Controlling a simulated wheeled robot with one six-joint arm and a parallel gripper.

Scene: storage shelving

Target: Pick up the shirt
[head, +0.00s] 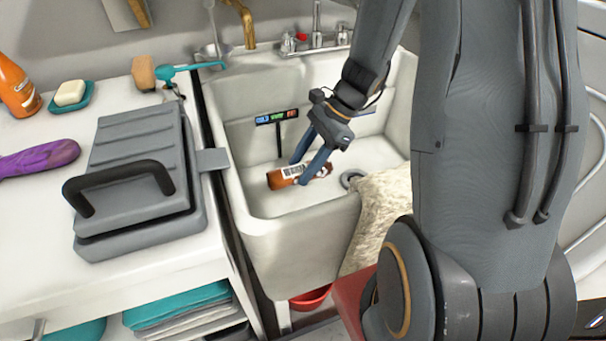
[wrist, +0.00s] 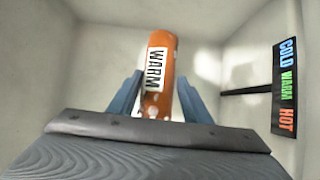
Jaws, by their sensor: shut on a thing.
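My gripper (head: 300,170) reaches down into the white sink (head: 330,205). I cannot make out a clear shirt. A cream, shaggy cloth-like thing (head: 382,212) hangs over the sink's right front edge, apart from the gripper; I cannot tell whether it is the shirt.
A "COLD WARM HOT" sign (head: 277,117) is in the sink, also in the wrist view (wrist: 285,90). A grey case (head: 140,160), purple object (head: 38,158), soap dish (head: 70,98) and orange bottle (head: 17,85) are on the left counter. Taps (head: 316,38) stand behind.

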